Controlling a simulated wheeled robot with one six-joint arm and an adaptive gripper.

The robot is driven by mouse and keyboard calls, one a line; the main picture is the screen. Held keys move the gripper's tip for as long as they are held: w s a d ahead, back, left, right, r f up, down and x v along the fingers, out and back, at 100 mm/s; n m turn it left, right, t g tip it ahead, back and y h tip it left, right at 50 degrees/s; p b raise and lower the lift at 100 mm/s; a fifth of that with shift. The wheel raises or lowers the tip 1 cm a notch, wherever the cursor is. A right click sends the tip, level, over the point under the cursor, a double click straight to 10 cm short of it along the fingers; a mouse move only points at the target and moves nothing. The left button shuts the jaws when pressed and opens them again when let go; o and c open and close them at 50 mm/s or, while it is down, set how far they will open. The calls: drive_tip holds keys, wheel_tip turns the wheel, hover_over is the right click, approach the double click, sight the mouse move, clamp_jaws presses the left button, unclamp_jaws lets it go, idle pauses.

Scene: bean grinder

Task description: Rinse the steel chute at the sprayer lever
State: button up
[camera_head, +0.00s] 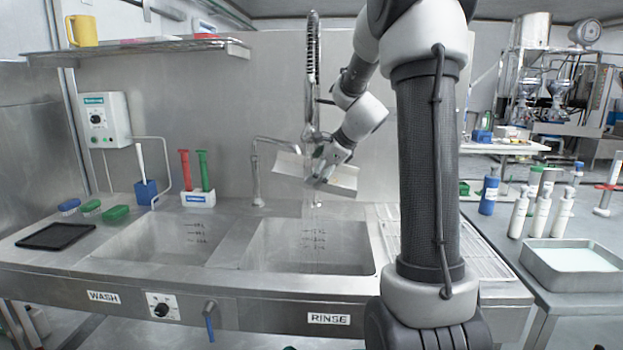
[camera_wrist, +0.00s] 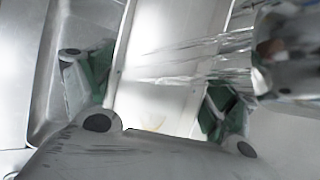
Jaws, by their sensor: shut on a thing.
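The steel chute (camera_head: 344,180) is a pale, bent metal trough, held tilted above the RINSE basin (camera_head: 308,262). My gripper (camera_head: 322,172) is shut on it near its middle and hides part of it. In the wrist view the chute (camera_wrist: 160,75) runs between the two green-padded fingers of my gripper (camera_wrist: 155,95). The sprayer (camera_head: 313,70) hangs on its spring hose just above the chute. Its blurred nozzle (camera_wrist: 290,55) shows at the right of the wrist view, with water streaking across the chute. A faint yellowish mark (camera_wrist: 155,122) shows near the chute's lower part. I cannot make out the sprayer lever clearly.
The WASH basin (camera_head: 165,240) is at left, with a thin faucet (camera_head: 256,180) between the basins. Brushes in a white holder (camera_head: 198,198) stand behind it. A wall shelf (camera_head: 140,48) is above. Bottles (camera_head: 541,215) and a shallow tray (camera_head: 585,268) stand at right.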

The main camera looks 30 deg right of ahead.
drive_tip(key=shift+a, duration=0.1)
drive_tip(key=shift+w+a, duration=0.1)
drive_tip(key=shift+a, duration=0.4)
drive_tip(key=s+a, duration=0.1)
drive_tip(key=s, duration=0.7)
drive_tip(key=shift+a, duration=0.2)
idle(1.2)
drive_tip(key=s+r, duration=0.4)
drive_tip(key=shift+s+a, duration=0.4)
idle(0.5)
